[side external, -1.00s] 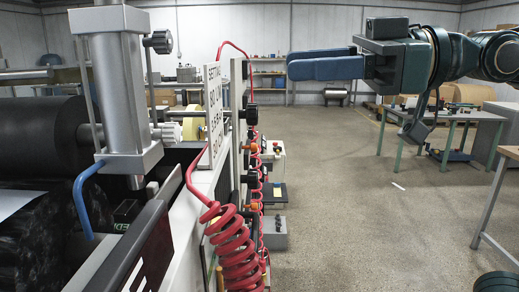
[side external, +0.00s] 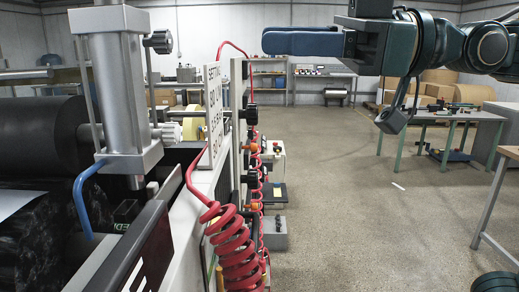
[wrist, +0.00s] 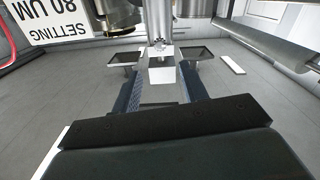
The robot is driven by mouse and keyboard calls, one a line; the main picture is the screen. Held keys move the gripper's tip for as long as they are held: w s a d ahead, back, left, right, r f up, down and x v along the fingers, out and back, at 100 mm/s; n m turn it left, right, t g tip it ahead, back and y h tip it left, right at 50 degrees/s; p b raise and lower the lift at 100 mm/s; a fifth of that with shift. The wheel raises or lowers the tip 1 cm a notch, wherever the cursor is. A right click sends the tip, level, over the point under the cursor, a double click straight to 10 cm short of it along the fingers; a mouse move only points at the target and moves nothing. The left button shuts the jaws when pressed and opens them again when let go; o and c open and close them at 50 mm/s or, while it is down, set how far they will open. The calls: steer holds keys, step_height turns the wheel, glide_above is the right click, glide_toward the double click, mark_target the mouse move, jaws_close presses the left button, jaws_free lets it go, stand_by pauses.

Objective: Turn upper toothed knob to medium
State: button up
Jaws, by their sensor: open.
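A dark ribbed knob (side external: 158,41) sits on a short shaft to the right of the tall grey cylinder (side external: 120,85), near its top, in the side external view. It looks like the upper toothed knob, but its setting cannot be read. My gripper (side external: 264,41) has blue fingers pointing left at about the knob's height, well to its right and apart from it. In the wrist view, the fingers of my gripper (wrist: 160,78) are spread with a gap between them. They hold nothing that I can make out.
A white setting sign (side external: 213,105) stands below and left of my gripper; it is upside down in the wrist view (wrist: 50,22). A red coiled hose (side external: 235,245) hangs at the machine's side. A green-legged table (side external: 455,116) stands at right. Open floor lies between.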

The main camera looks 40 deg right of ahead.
mark_target(171, 41)
steer(key=shift+x, duration=5.85)
jaws_close()
